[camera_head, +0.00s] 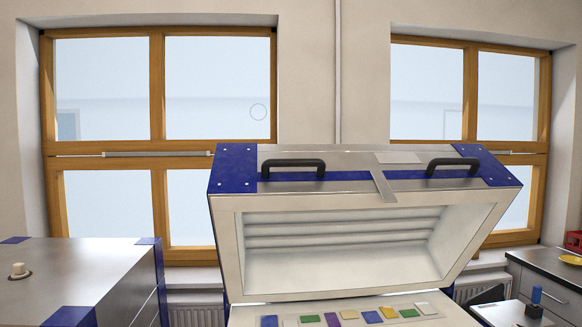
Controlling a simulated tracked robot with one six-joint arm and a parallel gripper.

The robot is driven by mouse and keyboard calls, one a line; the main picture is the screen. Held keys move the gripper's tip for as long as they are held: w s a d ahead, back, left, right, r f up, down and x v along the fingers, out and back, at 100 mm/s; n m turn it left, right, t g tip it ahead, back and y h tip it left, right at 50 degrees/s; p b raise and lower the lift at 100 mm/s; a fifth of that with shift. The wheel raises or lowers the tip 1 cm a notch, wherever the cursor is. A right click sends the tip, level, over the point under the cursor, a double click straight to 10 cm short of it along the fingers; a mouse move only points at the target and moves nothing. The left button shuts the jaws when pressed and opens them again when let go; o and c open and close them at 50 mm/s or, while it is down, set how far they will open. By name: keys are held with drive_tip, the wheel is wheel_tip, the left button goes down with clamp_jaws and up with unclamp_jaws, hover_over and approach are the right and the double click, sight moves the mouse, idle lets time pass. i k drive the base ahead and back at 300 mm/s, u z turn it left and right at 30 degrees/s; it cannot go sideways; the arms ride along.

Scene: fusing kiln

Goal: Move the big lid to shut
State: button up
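The big lid (232,240) of the kiln stands raised and tilted back in the middle of the head view. It is metal and blue outside, with a pale ribbed lining inside. Two black handles sit on its upper front face, the left handle (293,168) and the right handle (452,167). A metal latch strip (383,186) hangs between them. Below the lid is the kiln bed (345,316), with several coloured glass pieces (373,317) lying on it. The bed's front is cut off by the picture's lower edge. My gripper is not in view.
A grey counter (550,266) with a yellow dish (572,259) is at the right. A blue-handled tool (535,300) stands at the lower right. Windows are behind.

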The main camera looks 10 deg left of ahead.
sight(290, 223)
drive_tip(key=k, duration=0.7)
drive_tip(key=u, duration=1.05)
drive_tip(key=i, duration=1.65)
